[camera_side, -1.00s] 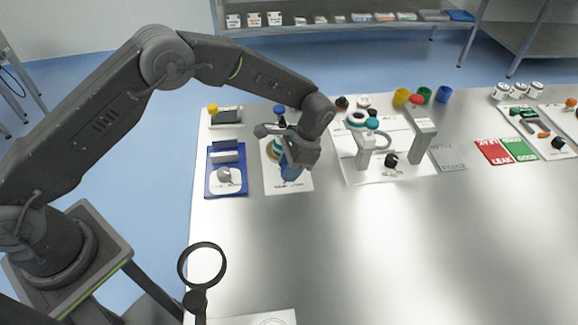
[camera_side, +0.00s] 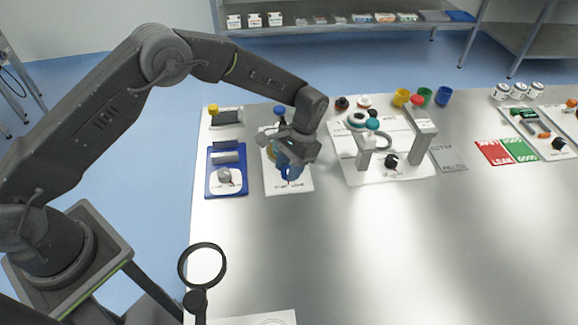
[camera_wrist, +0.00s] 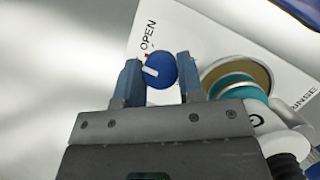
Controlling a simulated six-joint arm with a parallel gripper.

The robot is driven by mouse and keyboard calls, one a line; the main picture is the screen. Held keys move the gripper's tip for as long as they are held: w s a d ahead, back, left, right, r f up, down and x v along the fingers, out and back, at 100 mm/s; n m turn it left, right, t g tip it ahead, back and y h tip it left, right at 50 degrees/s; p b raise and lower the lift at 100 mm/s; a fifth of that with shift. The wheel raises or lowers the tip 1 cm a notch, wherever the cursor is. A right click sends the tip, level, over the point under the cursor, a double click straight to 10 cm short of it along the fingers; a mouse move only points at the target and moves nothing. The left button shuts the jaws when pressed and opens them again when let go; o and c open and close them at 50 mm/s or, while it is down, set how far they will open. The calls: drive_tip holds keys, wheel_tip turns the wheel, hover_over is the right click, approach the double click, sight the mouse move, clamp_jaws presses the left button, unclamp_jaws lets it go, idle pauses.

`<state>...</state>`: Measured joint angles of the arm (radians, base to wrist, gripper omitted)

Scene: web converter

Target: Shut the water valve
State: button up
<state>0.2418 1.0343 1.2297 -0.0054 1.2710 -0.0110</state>
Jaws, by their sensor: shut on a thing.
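The water valve's blue round knob (camera_wrist: 162,70) has a white pointer mark and sits on a white plate (camera_wrist: 203,38). The mark lies on the knob's left side in the wrist view, below the word OPEN and a small red mark. My gripper (camera_wrist: 158,72) has one finger on each side of the knob and is shut on it. In the side view my gripper (camera_side: 288,173) reaches down over the valve's plate (camera_side: 302,186) and hides the knob. A teal and tan round part (camera_wrist: 238,83) stands right of the fingers in the wrist view.
A blue tray (camera_side: 240,188) with a grey round part is left of the valve plate. A white board (camera_side: 350,176) with a grey upright post (camera_side: 422,140) stands to the right. A blue-capped part (camera_side: 279,110) is behind. The table's front is mostly clear.

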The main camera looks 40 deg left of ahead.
drive_tip(key=o, duration=0.9)
drive_tip(key=v, duration=1.3)
drive_tip(key=shift+w+r, duration=0.2)
drive_tip(key=shift+r, duration=0.15)
